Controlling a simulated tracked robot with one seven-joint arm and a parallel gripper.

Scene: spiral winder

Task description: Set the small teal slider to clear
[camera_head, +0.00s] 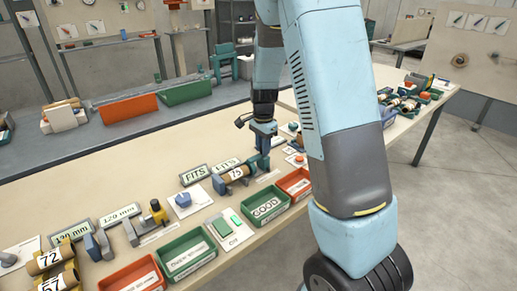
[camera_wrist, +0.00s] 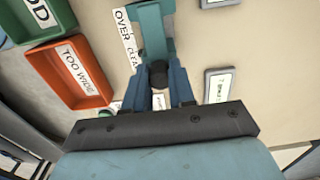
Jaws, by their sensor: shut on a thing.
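The teal slider (camera_wrist: 151,22) shows in the wrist view as a teal piece with a dark round knob (camera_wrist: 158,74) at its near end. A white strip (camera_wrist: 125,36) beside it reads "OVER" farther away and "CLEA…" nearer my gripper, its end cut off from view. My gripper (camera_wrist: 159,86) has its two blue fingers on either side of the dark knob and is shut on it. In the head view my gripper (camera_head: 263,143) is low over the bench, beside a brown roll marked 75 (camera_head: 236,174) in a blue holder. The slider's exact setting is partly hidden by the fingers.
A red "TOO WIDE" tray (camera_wrist: 54,92) and a green "GOOD" tray (camera_wrist: 58,14) lie left in the wrist view. A small grey-framed label (camera_wrist: 218,86) lies right. Two "FITS" signs (camera_head: 194,175) stand behind the roll. Bare bench (camera_head: 130,165) lies behind.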

